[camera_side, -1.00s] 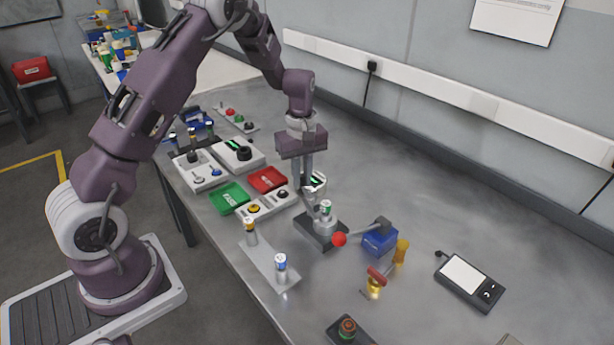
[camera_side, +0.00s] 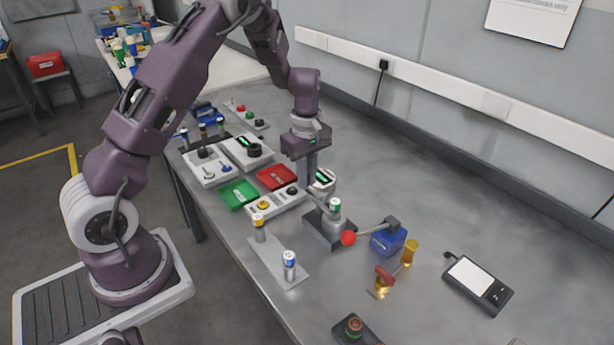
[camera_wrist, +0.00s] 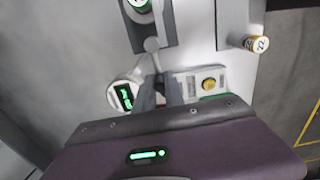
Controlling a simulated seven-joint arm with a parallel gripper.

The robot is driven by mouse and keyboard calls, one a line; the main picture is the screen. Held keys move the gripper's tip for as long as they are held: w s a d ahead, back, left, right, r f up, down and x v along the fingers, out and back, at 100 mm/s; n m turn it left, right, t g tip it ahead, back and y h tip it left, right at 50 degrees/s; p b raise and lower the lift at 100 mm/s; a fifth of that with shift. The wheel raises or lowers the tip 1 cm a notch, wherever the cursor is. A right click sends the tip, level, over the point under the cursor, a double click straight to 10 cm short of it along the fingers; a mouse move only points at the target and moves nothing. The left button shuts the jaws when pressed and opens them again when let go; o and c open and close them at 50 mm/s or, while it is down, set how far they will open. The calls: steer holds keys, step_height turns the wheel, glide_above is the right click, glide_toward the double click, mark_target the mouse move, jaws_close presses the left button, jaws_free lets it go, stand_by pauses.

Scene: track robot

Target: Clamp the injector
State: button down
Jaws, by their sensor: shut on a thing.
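The injector (camera_side: 335,206) appears to be the small green-topped cylinder standing upright in a dark clamp fixture (camera_side: 318,238) on the bench. Its green top (camera_wrist: 140,4) is cut off at the upper edge of the wrist view. A grey clamp lever (camera_side: 316,203) rises from the fixture toward the left. In the wrist view the lever, with a pale round joint (camera_wrist: 152,44), runs down to my fingers. My gripper (camera_side: 307,184) points down just behind and left of the injector. It is shut on the lever's end; the exact contact is partly hidden by the fingers.
A round white device with a green display (camera_side: 323,181) stands close beside my fingers. A plate (camera_side: 278,262) holds two cylinders. The bench's back right is clear.

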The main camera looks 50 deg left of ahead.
steer(key=c, duration=1.4)
jaws_free()
steer(key=shift+r, duration=0.1)
step_height(320, 180, up, 7)
steer(key=shift+d+r, duration=0.1)
steer(key=shift+r, duration=0.05)
steer(key=s+d+r+m+t+h, duration=0.1)
steer(key=s+d+r+m, duration=0.35)
steer(key=s+r, duration=0.2)
steer(key=s+d+r+m+t, duration=0.2)
steer(key=s+d+r+m, duration=0.25)
steer(key=r, duration=0.35)
steer(key=s+d+m+t+y, duration=0.1)
steer(key=s+d+m, duration=0.3)
steer(key=s+m, duration=0.5)
steer(key=s+t, duration=0.1)
steer(key=s, duration=0.5)
steer(key=shift+s+r+t, duration=0.2)
steer(key=shift+r+t, duration=0.1)
steer(key=shift+r, duration=0.1)
